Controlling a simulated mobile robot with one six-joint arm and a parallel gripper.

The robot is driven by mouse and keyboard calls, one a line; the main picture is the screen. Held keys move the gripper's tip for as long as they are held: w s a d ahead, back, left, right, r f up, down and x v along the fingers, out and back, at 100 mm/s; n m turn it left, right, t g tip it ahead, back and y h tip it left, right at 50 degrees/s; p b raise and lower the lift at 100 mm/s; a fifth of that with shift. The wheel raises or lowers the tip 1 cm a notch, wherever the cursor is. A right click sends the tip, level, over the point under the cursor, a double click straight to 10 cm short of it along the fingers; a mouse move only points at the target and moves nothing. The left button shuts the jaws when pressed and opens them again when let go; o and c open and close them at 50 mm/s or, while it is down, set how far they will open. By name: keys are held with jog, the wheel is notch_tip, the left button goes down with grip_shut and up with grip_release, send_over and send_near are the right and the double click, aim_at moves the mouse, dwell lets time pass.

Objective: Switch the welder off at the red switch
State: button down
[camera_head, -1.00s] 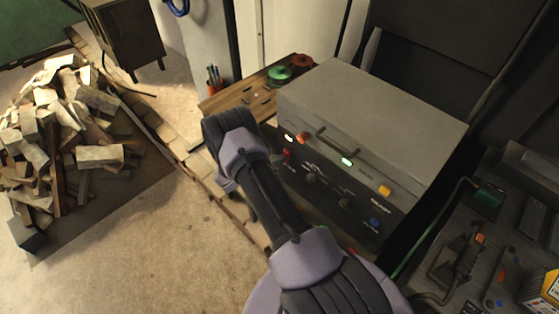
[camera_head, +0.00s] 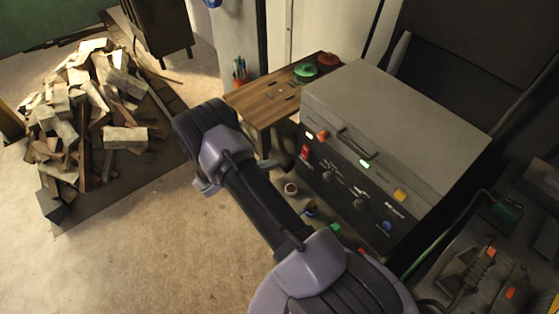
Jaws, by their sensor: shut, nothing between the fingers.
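The welder (camera_head: 400,105) is a grey box with a dark front panel, right of centre. The red switch (camera_head: 305,152) is at the panel's left end, below a small white light and a red-orange light (camera_head: 322,135). A green light (camera_head: 365,164) glows on the upper panel. My arm reaches up and left in front of the welder. My gripper (camera_head: 267,163) shows only as a small grey tip beyond the forearm, left of the red switch and apart from it in the picture. The tip looks shut and empty. The rest of the gripper is hidden behind my arm.
A wooden table (camera_head: 245,102) with green and red round items stands behind left of the welder. A woodpile (camera_head: 95,125) lies at left. Small items, including a roll (camera_head: 291,188), lie below the panel. A cluttered dark surface is at lower right. Floor left of my arm is clear.

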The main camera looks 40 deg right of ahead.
aim_at(304, 157)
jog(key=shift+a, duration=0.1)
jog(key=f+n+h+b, duration=0.1)
jog(key=n+b, duration=0.1)
jog(key=n, duration=0.4)
jog(key=f+n+h+b, duration=0.1)
jog(key=f+n+b, duration=0.1)
jog(key=n, duration=0.4)
jog(key=a+f+n+h+b, duration=0.1)
jog(key=n, duration=0.5)
jog(key=shift+s+a+f+b, duration=0.1)
jog(key=shift+s+f+b, duration=0.1)
jog(key=shift+f+b, duration=0.2)
jog(key=d+b, duration=0.1)
jog(key=d, duration=0.3)
jog(key=d+f+b, duration=0.1)
jog(key=d, duration=0.3)
jog(key=w+d+f+b, duration=0.1)
jog(key=d, duration=0.3)
jog(key=shift+d+f, duration=0.25)
jog(key=shift+d, duration=0.05)
jog(key=shift+d+b, duration=0.3)
jog(key=shift+d, duration=0.3)
